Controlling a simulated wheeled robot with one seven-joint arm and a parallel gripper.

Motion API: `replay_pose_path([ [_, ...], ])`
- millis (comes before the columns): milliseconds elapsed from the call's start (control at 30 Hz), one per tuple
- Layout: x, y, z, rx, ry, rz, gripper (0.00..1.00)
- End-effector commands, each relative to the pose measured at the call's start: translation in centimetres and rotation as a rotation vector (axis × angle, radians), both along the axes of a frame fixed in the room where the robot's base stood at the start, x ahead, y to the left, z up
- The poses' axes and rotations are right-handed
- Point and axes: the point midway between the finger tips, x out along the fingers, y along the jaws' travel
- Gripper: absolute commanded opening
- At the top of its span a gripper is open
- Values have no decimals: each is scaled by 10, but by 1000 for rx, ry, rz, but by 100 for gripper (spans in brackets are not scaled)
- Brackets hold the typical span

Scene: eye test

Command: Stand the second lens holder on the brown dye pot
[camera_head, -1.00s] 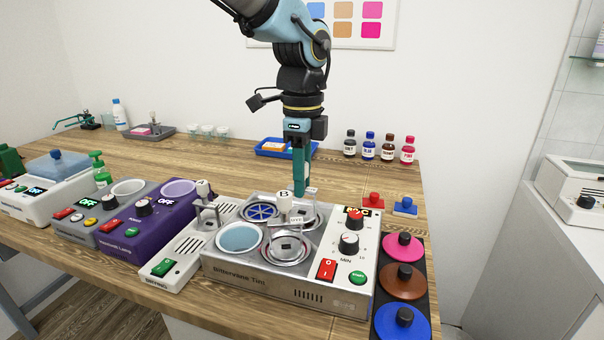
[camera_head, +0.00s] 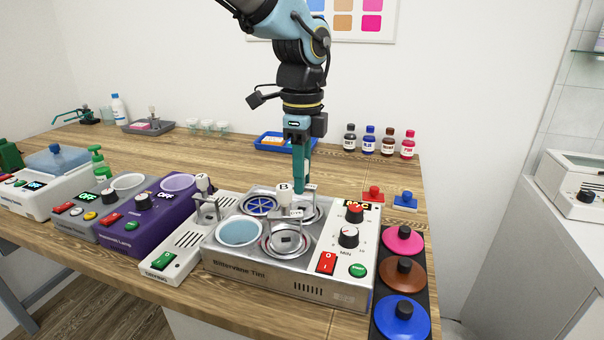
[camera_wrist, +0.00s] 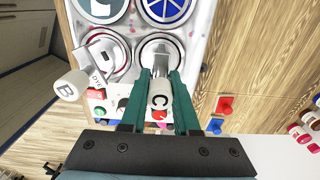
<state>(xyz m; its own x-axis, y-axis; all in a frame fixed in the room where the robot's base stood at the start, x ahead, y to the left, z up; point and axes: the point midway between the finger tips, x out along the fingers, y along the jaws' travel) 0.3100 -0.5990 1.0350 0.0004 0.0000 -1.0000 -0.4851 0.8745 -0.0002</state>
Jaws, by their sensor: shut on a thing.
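My gripper (camera_wrist: 160,78) is shut on a white knob marked C (camera_wrist: 160,100), the grip of a metal lens holder. In the head view my gripper (camera_head: 299,188) is above the tinting machine's back right pot (camera_wrist: 160,47). The held holder (camera_head: 310,190) is over or in that pot; I cannot tell whether it rests. A holder with knob B (camera_head: 284,190) stands in the front right pot (camera_head: 286,240); it also shows in the wrist view (camera_wrist: 68,85). Both right pots' liquid colours are unclear. Another holder (camera_head: 206,210) stands on the white slotted unit (camera_head: 190,240).
The machine's left pots are light blue (camera_head: 240,232) and a blue-gridded one (camera_head: 261,205). Pink (camera_head: 403,238), brown (camera_head: 404,271) and blue (camera_head: 402,310) lids lie on the right. A blue tray (camera_head: 275,142) and small bottles (camera_head: 368,143) stand behind. Knob B is close beside my gripper.

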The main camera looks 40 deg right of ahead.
Motion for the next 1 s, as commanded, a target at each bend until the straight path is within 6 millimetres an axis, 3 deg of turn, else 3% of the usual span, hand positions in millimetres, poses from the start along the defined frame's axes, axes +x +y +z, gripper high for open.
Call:
replay_pose_path([
  [267,0,0,-4,0,0,0,0],
  [300,0,0,-3,0,0,0,33],
  [567,0,0,-3,0,0,0,62],
  [767,0,0,-3,0,0,0,64],
  [933,0,0,-3,0,0,0,83],
  [1000,0,0,-3,0,0,0,84],
])
